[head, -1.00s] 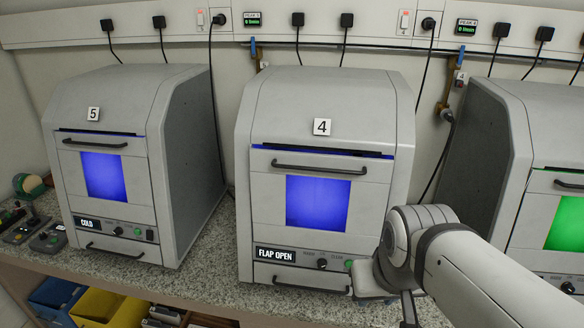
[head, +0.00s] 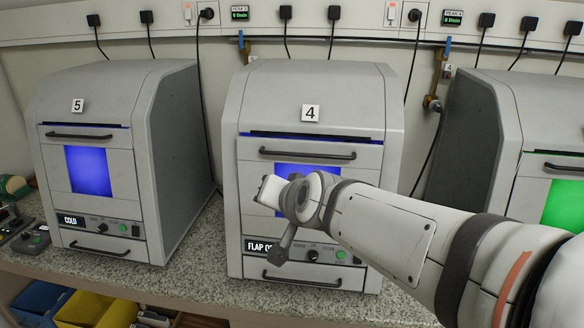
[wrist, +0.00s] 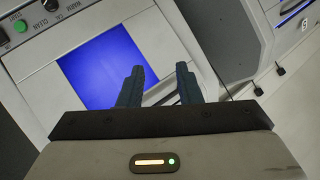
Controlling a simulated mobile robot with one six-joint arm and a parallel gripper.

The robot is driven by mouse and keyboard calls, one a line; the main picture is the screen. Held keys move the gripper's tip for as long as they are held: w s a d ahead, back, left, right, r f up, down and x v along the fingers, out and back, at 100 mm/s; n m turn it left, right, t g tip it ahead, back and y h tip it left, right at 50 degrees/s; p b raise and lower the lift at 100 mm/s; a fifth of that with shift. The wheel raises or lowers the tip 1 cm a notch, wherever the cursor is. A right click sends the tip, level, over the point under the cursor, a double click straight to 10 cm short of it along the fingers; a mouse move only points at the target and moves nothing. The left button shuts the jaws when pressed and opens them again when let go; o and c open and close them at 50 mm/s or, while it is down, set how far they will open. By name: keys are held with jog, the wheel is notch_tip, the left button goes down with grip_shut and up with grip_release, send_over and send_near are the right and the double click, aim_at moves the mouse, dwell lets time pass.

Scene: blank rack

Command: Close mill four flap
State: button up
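Mill four (head: 312,85) is a grey box with a "4" label, in the middle of the head view. Its flap (head: 250,178) has a dark bar handle (head: 307,154) and a blue window (head: 292,171). A dark slit with blue light shows along the flap's top edge. A bar-like strip shows between the fingers; contact cannot be told. In the head view my arm hides the fingers.
Mill five (head: 120,95) stands to the left, display "COLD". Another mill (head: 553,130) with a green window stands to the right. Plugs and cables hang from the wall rail (head: 350,25). The granite counter (head: 200,285) has a clear strip in front.

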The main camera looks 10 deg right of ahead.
jog(key=w+r+m+t+h+b, duration=0.45)
jog(key=w+m+t+b, duration=0.2)
jog(key=w+m, duration=0.3)
notch_tip(320, 180, down, 3)
jog(key=s+d+m+g+h+b, duration=0.3)
jog(key=m+h, duration=0.8)
jog(key=m, duration=0.2)
jog(key=x, duration=0.7)
jog(key=shift+w+d+f+p, duration=0.2)
jog(key=shift+w+d+p, duration=0.05)
jog(key=shift+w+p, duration=0.1)
grip_shut()
